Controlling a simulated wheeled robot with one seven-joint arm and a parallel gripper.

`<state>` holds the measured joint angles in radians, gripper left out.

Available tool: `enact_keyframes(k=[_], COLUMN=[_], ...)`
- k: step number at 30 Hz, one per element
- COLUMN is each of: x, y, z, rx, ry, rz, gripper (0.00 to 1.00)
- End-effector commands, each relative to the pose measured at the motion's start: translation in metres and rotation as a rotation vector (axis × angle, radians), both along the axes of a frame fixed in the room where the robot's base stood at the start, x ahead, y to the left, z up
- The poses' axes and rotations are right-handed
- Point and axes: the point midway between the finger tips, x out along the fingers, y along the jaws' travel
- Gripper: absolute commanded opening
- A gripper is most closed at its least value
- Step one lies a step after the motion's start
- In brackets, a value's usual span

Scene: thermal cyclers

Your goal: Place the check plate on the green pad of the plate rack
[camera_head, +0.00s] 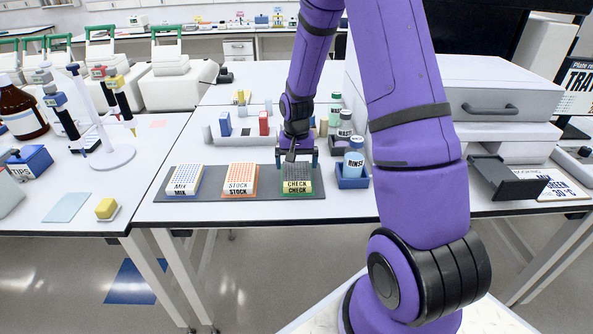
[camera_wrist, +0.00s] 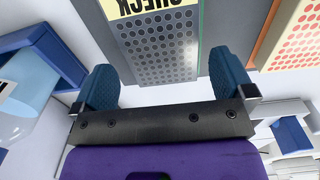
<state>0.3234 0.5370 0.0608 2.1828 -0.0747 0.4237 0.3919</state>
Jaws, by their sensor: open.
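The check plate (camera_head: 297,186) has a yellow label reading CHECK and a grid of grey wells. It lies flat at the right end of the dark grey plate rack (camera_head: 207,210). A thin green edge shows beside it, seemingly the green pad; most of that is hidden under the plate. My gripper (camera_head: 297,160) is open above the far end of the plate. In the wrist view, the check plate (camera_wrist: 160,50) lies ahead of and between the spread fingers (camera_wrist: 165,85), with nothing visibly held. Contact with the plate cannot be told.
The stock plate (camera_head: 239,180) and mix plate (camera_head: 184,180) stand left on the same rack. A rinse bottle (camera_head: 354,158) in a blue holder (camera_head: 352,180) stands close right. Small blue (camera_head: 225,124) and red (camera_head: 264,123) blocks stand behind.

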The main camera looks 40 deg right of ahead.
Motion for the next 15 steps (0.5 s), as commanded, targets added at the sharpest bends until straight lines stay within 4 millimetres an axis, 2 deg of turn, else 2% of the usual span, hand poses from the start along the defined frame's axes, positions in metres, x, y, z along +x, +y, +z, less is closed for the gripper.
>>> enact_keyframes(k=[1,6,10,15], x=[0.001,0.001,0.001,0.0], y=[0.0,0.0,0.0,0.0], z=[0.012,0.045,0.065,0.079], rx=[-0.002,-0.002,-0.001,-0.001], ry=[-0.006,-0.005,-0.004,-0.002], rz=[0.0,0.0,0.0,0.0], gripper=[1.0,1.0,1.0,1.0])
